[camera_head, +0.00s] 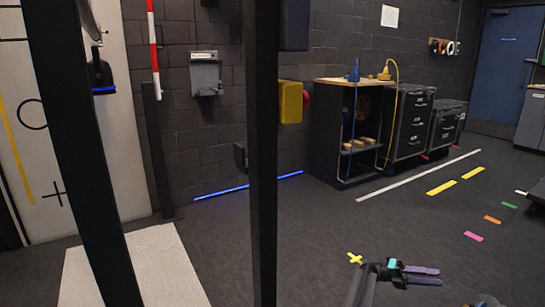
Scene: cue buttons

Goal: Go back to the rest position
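My gripper (432,276) is low in the head view, right of centre, above the dark floor. Its two purple fingers point right, with a narrow gap between them and nothing seen in it.
A black workbench (340,150) and grey drawer cabinets (409,122) stand along the wall. A blue door (506,70) is at far right. Coloured tape strips (442,188) mark the open floor. Two dark posts (263,150) cross the left and middle of the view.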

